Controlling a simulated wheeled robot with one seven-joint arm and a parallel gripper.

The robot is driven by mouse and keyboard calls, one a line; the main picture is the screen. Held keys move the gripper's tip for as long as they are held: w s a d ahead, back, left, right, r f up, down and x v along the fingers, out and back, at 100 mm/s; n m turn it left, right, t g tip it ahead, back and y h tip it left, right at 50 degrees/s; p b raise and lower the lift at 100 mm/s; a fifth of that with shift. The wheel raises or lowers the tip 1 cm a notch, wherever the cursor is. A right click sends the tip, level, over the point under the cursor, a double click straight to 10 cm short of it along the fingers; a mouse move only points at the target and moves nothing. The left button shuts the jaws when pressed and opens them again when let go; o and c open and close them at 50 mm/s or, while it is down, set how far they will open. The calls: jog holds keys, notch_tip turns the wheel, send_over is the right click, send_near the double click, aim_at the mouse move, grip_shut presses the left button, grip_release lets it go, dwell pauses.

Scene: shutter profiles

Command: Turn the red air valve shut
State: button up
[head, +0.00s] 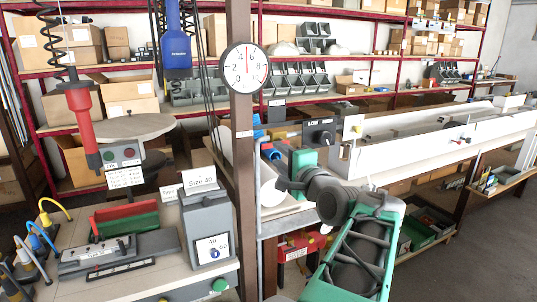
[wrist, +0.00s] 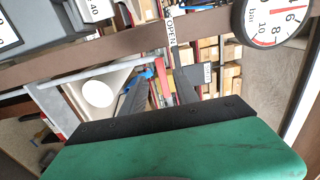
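The red air valve appears to be the narrow red lever (wrist: 161,80) in the wrist view, beside the post and close to the OPEN label (wrist: 170,30). In the head view I cannot make the valve out clearly; the area is crowded behind the post and my arm. My gripper (head: 296,170) is at the end of my green and dark grey arm, just right of the post. In the wrist view a green and black body of mine covers the bottom.
A brown post (head: 241,180) carries a round pressure gauge (head: 245,68), also in the wrist view (wrist: 272,18). A cluttered bench with a grey Size 40 box (head: 208,225) stands left. A long white bench channel (head: 430,145) runs right. Floor at lower right is clear.

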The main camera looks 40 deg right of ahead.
aim_at(269, 146)
jog(key=p+x, duration=0.1)
jog(key=x, duration=0.6)
jog(key=shift+w+d, duration=0.2)
jog(key=shift+w, duration=0.1)
grip_shut()
dwell(1.0)
